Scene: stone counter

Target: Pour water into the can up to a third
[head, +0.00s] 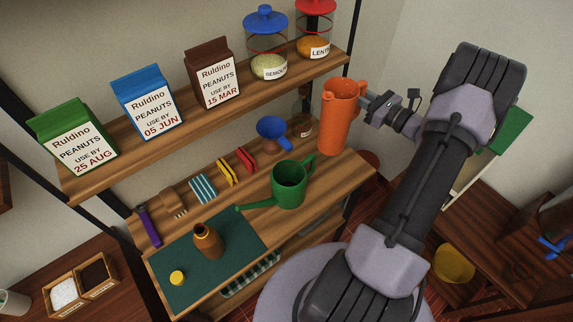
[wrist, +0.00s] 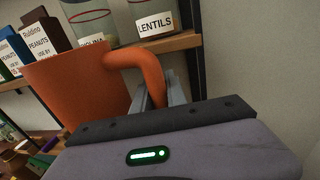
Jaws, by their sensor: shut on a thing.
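A green watering can (head: 289,186) stands upright on the wooden counter (head: 325,180), its spout pointing left; its open top shows a dark inside, and I cannot tell a water level. An orange jug (head: 334,122) is upright at the counter's right back end, behind and right of the can. My gripper (head: 365,104) is shut on the jug's handle from the right. In the wrist view the jug (wrist: 75,85) fills the left, and its handle (wrist: 150,68) runs between my fingers. I cannot tell whether the jug's base touches the counter. Its contents are hidden.
A blue funnel (head: 272,130) and seed packets (head: 238,166) lie behind the can. A shelf (head: 180,132) with cartons and jars overhangs the back.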

